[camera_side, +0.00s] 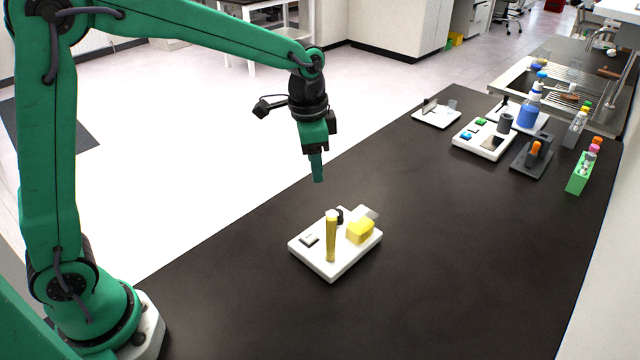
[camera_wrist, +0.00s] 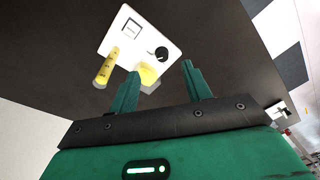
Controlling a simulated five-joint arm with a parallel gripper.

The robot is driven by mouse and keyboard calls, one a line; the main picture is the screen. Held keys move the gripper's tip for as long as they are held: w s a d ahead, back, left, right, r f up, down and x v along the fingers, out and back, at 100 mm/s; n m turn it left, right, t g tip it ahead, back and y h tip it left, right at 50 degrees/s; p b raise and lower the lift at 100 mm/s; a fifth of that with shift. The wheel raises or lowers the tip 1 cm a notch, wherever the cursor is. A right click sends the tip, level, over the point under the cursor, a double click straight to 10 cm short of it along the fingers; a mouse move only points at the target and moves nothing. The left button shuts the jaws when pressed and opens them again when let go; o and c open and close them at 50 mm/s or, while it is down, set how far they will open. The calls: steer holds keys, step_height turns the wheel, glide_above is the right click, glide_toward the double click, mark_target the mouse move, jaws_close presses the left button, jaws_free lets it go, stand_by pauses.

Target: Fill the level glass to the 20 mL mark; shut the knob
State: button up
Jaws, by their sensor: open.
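The cell processor is a white base plate (camera_side: 335,268) on the black bench; it also shows in the wrist view (camera_wrist: 172,80). An upright yellow tube (camera_side: 331,238), which looks like the level glass, stands at its front; it appears yellow over most of its height. In the wrist view the tube (camera_wrist: 105,68) has small dark marks, too small to read. A black round knob (camera_wrist: 161,53) sits on the plate, partly hidden behind the tube in the side view (camera_side: 339,215). A yellow block (camera_side: 360,232) is beside it. My gripper (camera_side: 317,178) is open and empty above the plate, apart from everything; its fingers show below (camera_wrist: 160,69).
A dark-framed square (camera_wrist: 132,30) lies on the plate, and a clear panel (camera_side: 366,213) leans over the yellow block. Trays, bottles and a green rack (camera_side: 579,174) stand far off at the back right. The bench around the plate is clear.

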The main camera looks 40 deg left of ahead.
steer(key=m+g, duration=0.1)
steer(key=m, duration=0.1)
glide_above(337, 209)
steer(key=f, duration=0.6)
steer(key=shift+s+d+f, duration=0.25)
steer(key=shift+s+d, duration=0.05)
steer(key=shift+d, duration=0.05)
steer(key=shift+f, duration=3.9)
steer(key=c, duration=1)
